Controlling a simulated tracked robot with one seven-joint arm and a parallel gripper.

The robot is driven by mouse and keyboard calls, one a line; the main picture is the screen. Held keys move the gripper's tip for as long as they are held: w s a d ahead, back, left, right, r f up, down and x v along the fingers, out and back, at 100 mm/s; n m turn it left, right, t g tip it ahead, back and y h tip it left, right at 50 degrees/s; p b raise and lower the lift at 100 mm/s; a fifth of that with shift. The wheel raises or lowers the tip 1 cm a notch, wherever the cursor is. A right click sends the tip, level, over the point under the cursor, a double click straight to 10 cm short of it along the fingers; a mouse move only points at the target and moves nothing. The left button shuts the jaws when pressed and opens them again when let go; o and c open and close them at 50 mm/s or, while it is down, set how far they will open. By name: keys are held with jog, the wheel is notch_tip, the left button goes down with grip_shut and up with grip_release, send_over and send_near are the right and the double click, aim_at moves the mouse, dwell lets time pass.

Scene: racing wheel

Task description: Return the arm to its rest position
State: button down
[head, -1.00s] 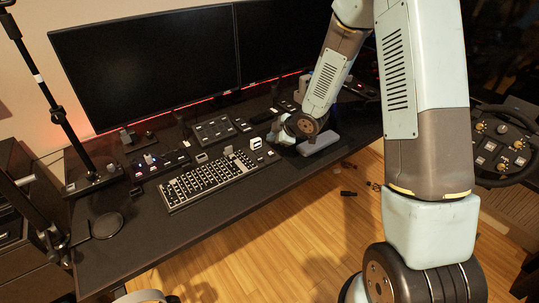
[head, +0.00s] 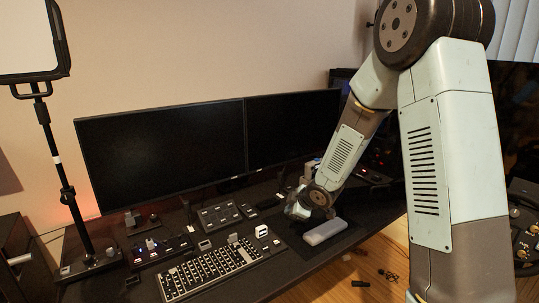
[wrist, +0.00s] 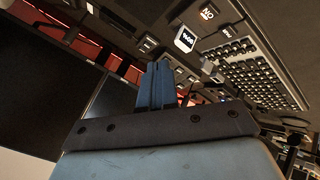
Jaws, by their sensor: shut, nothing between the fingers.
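My arm reaches in from the right in the head view and bends down over the desk (head: 290,285). Its wrist end is above the desk's right part, near a grey rounded block (head: 325,231). In the wrist view my gripper (wrist: 157,82) shows as two blue fingers pressed together with nothing between them. In the head view the fingertips are hidden or too small to make out. The gripper touches nothing that I can see.
Two dark monitors (head: 165,155) stand along the back of the desk. A keyboard (head: 210,272) lies in front, with several small control boxes (head: 219,213) behind it. A racing wheel (head: 524,235) is at the right edge. A lamp stand (head: 60,165) rises at the left.

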jog(key=s+d+r+m+h, duration=0.3)
jog(key=s+d+r+m, duration=0.15)
jog(key=d+r, duration=0.35)
jog(key=s+d+r+m+h, duration=0.2)
jog(key=s+d+r+m, duration=0.3)
jog(key=r, duration=0.5)
jog(key=s+d+r+m, duration=0.1)
jog(key=s+r+m, duration=0.2)
jog(key=s, duration=0.9)
jog(key=s+d+r+m+g, duration=0.1)
jog(key=s+r+m, duration=0.3)
jog(key=s, duration=0.8)
jog(key=shift+d+r+g, duration=0.15)
jog(key=shift+d+g, duration=0.15)
jog(key=shift+d, duration=0.25)
